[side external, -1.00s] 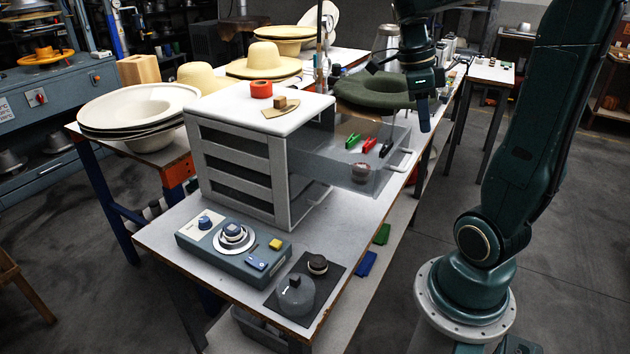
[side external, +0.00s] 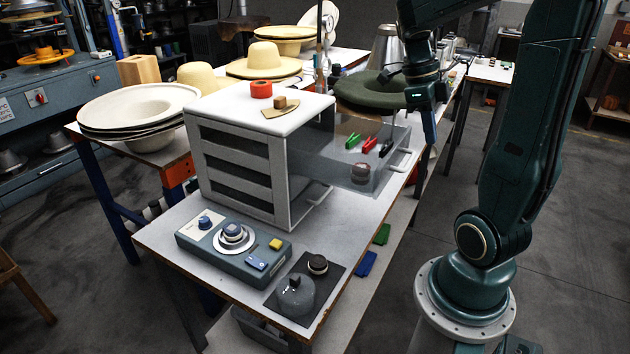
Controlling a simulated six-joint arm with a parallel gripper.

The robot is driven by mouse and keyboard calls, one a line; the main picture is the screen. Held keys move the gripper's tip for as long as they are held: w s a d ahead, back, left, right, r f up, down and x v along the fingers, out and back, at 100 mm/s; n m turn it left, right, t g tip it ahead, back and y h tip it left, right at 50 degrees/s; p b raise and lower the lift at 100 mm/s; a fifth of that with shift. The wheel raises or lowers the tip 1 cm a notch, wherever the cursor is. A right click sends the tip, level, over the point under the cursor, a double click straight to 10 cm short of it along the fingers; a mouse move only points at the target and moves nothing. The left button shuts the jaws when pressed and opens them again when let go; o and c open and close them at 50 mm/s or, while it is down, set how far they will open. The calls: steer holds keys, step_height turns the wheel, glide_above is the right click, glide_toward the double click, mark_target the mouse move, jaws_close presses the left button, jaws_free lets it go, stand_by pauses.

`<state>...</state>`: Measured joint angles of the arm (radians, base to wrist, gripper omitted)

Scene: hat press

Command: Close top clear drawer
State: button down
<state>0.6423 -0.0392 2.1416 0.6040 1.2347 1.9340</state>
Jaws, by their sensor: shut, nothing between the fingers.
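The white drawer cabinet (side external: 246,107) stands on the grey workbench. Its top clear drawer (side external: 345,176) sticks out to the right, with its handle (side external: 405,161) at the outer end. Green, red and black clips (side external: 369,144) and a small round container (side external: 360,173) lie in the drawer. My gripper (side external: 430,142) is shut and empty, pointing down just right of and above the drawer's outer end. I cannot tell whether it touches the handle.
A control box (side external: 233,243) with knobs and buttons stands in front of the cabinet. A grey lidded pot (side external: 296,296) sits on a dark mat nearby. A green hat (side external: 371,90) lies behind the drawer.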

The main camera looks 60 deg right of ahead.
steer(key=x, duration=0.8)
steer(key=shift+w+r, duration=0.2)
steer(key=shift+w, duration=0.5)
steer(key=shift+w+r, duration=0.2)
steer(key=shift+w, duration=0.45)
steer(key=shift+w+r, duration=0.2)
steer(key=shift+w, duration=0.5)
glide_above(351, 160)
steer(key=w, duration=0.2)
steer(key=shift+w+d, duration=0.1)
steer(key=shift+s, duration=0.2)
